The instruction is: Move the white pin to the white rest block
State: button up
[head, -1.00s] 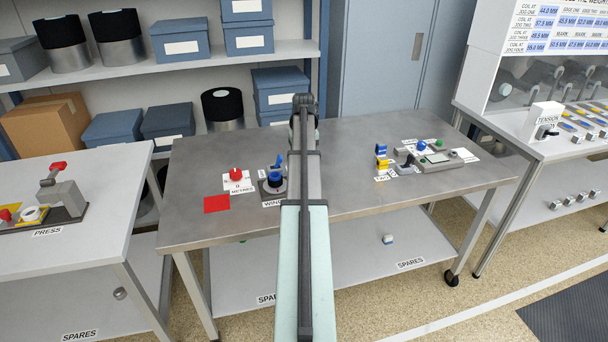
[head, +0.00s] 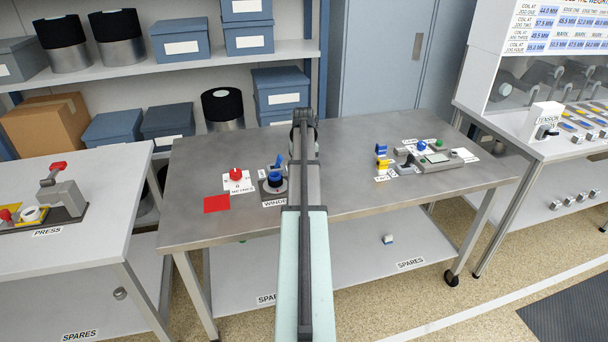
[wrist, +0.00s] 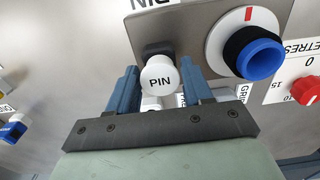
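The white pin (wrist: 160,77), marked PIN on its round head, stands at a black fitting on the grey winder panel in the wrist view. My gripper (wrist: 160,75) has its two blue fingers one on each side of the pin. The fingers look apart, with little space beside the head; I cannot see firm contact. A small white piece (wrist: 150,103) shows between the fingers below the head; I cannot tell if it is the rest block. In the head view my arm hides the gripper and the pin.
A blue knob with a black collar (wrist: 258,55) stands close right of the pin; it also shows in the head view (head: 275,180). A red knob (head: 235,174) and red square (head: 216,204) lie left.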

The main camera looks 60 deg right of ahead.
jog(key=c, duration=0.8)
jog(key=shift+r, duration=0.85)
jog(key=shift+r, duration=1.4)
jog(key=w+d+r, duration=0.1)
jog(key=d, duration=0.2)
jog(key=w+d+r, duration=0.1)
jog(key=w+d, duration=0.1)
jog(key=d, duration=0.1)
jog(key=w+d+r, duration=0.1)
jog(key=w+d, duration=0.1)
jog(key=d, duration=0.2)
jog(key=shift+r, duration=0.15)
